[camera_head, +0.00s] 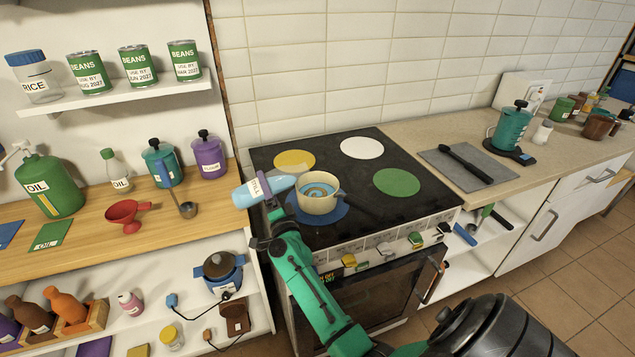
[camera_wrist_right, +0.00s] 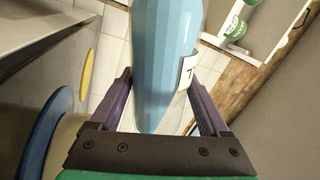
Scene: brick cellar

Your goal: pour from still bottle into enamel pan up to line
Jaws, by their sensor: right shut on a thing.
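The still bottle (camera_head: 246,194) is light blue with a white label and lies tilted almost flat, its right end beside the rim of the enamel pan. The cream enamel pan (camera_head: 318,206) stands on the blue hob disc (camera_head: 335,213); its inside shows a blue ring, and I cannot make out the line or the level. My right gripper (camera_head: 270,205) is shut on the bottle, left of the pan. In the right wrist view the bottle (camera_wrist_right: 165,60) sits between the purple fingers of my right gripper (camera_wrist_right: 162,95). My left gripper is not in view.
The black hob (camera_head: 350,185) also has yellow, white and green discs. A red funnel (camera_head: 127,214), a ladle (camera_head: 186,208) and purple and teal canisters stand on the wooden counter at left. A grey mat (camera_head: 455,170) with a black utensil lies right of the hob.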

